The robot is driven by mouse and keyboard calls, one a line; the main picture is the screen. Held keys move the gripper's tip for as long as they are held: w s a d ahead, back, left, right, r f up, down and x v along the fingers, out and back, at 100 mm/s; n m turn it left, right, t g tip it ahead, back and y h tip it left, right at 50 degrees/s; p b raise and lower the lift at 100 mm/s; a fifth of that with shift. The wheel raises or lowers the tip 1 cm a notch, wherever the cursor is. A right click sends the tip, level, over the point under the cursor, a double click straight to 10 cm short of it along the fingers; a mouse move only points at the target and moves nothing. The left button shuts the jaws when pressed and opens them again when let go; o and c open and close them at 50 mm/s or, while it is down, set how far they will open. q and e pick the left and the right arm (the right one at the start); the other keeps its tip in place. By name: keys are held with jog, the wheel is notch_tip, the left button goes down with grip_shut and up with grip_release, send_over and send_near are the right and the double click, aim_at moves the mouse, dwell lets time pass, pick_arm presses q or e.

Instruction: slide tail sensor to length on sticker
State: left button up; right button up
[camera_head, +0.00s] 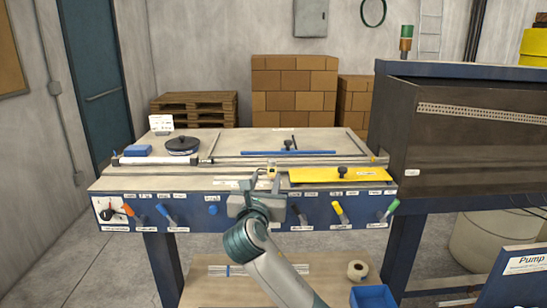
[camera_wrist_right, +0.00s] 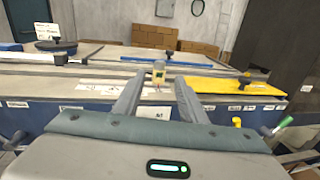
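The tail sensor looks like a small pale block with a yellowish top (camera_head: 271,170), standing at the front part of the bench top. It also shows in the right wrist view (camera_wrist_right: 159,72). A white sticker strip (camera_head: 230,182) lies flat on the bench to its left, and white strips show in the wrist view (camera_wrist_right: 102,83). My right gripper (camera_head: 258,190) is in front of the bench edge. In the wrist view its two fingers (camera_wrist_right: 158,82) are apart, with the sensor seen between and beyond the tips. Contact with the sensor cannot be told. My left gripper is not in view.
A yellow plate (camera_head: 340,175) with a black knob lies right of the sensor. A blue bar (camera_head: 288,153) crosses the bench behind. A black round knob (camera_head: 182,145) and blue block (camera_head: 137,150) are at left. Coloured handles line the blue front panel (camera_head: 260,212). A dark cabinet (camera_head: 450,135) stands right.

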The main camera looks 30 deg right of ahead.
aim_at(272, 160)
jog(key=p+x, duration=0.3)
jog(key=x, duration=1.3)
jog(key=shift+w+d, duration=0.2)
jog(key=shift+w, duration=0.05)
grip_shut()
